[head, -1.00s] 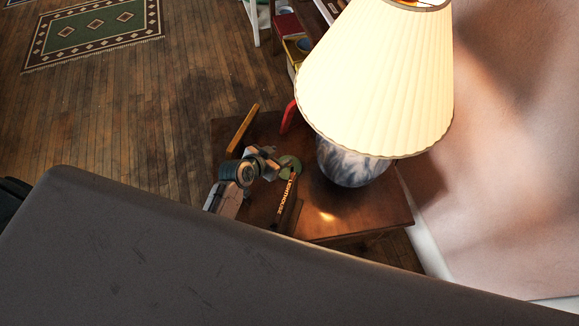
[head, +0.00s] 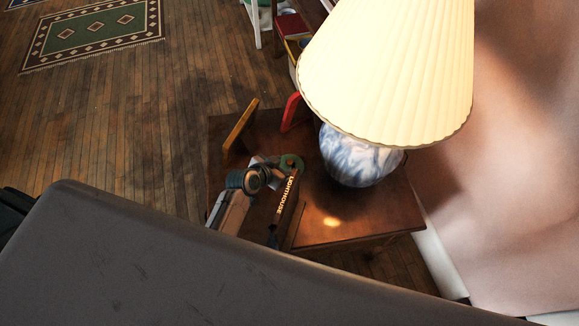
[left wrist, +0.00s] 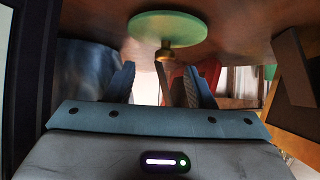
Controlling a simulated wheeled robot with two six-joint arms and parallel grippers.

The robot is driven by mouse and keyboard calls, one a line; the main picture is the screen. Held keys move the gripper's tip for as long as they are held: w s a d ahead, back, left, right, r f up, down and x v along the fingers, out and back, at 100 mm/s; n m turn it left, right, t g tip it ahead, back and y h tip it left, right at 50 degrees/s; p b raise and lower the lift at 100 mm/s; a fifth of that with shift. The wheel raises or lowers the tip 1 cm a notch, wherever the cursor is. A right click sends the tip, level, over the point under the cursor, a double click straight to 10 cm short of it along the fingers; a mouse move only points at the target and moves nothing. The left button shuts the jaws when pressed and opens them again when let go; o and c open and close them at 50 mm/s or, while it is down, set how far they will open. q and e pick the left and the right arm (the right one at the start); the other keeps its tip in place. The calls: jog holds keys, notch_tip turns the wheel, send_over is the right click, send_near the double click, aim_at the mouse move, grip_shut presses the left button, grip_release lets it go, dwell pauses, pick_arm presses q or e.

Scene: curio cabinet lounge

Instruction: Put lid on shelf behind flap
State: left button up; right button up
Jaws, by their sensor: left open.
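The lid is a green disc (head: 291,162) lying on the wooden side table. In the left wrist view the green disc (left wrist: 167,27) shows with a small brass knob (left wrist: 165,53) on it, against the brown table top. My left gripper (head: 276,162) is right beside the lid in the head view. In the left wrist view its two fingers (left wrist: 157,82) are apart, with the knob just beyond the gap between them and nothing held. No shelf or flap can be made out in these views. My right gripper is not in view.
A lamp with a blue and white base (head: 358,157) stands right of the lid. A dark item lettered "LIGHTHOUSE" (head: 286,203) lies close in front. A red upright piece (head: 292,112) and a yellow-brown one (head: 241,126) stand behind. The table's right front (head: 340,232) is clear.

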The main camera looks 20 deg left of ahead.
aim_at(289, 161)
pick_arm(q)
jog(key=shift+a+x, duration=0.15)
jog(key=shift+x, duration=1.2)
jog(key=shift+a+x, duration=0.15)
jog(key=shift+x, duration=1.2)
grip_shut()
